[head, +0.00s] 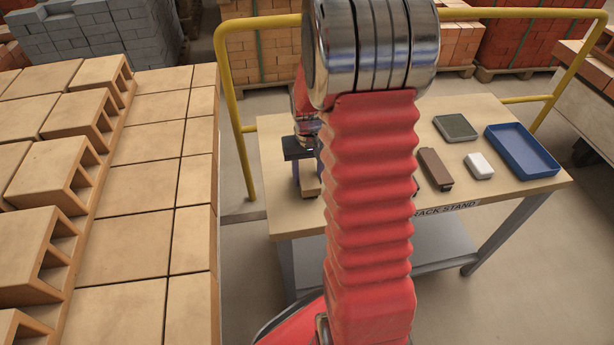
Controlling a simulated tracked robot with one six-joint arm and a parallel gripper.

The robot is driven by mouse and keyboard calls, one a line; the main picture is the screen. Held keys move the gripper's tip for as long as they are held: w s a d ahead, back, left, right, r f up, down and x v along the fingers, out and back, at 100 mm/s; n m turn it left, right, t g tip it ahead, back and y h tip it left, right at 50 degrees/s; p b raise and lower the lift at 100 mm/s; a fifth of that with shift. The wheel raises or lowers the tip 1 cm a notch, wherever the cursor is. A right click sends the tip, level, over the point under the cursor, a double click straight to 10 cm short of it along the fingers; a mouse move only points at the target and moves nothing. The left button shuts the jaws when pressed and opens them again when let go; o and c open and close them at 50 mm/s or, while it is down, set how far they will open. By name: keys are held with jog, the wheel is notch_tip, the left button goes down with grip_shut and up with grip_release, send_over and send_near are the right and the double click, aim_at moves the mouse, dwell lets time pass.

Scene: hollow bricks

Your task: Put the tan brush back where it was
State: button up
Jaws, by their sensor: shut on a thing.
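My gripper (308,172) is at the left end of the stand's table top, pointing down and shut on the tan brush (310,182). The brush shows as a small tan block between the dark fingers, with a darker lower edge. I cannot tell whether it touches the table or hangs just above it. My red ribbed arm hides the middle of the table top (286,217) and whatever lies behind it.
On the table's right part are a dark brown block-like object (435,168), a grey-green flat piece (456,127), a white block (479,166) and a blue tray (523,150). A yellow rail (236,110) runs around the back. Stacked hollow bricks (150,200) fill the left.

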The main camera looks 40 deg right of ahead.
aim_at(308, 175)
jog(key=o, duration=1.1)
jog(key=shift+f, duration=0.1)
notch_tip(308, 175, up, 12)
dwell(0.5)
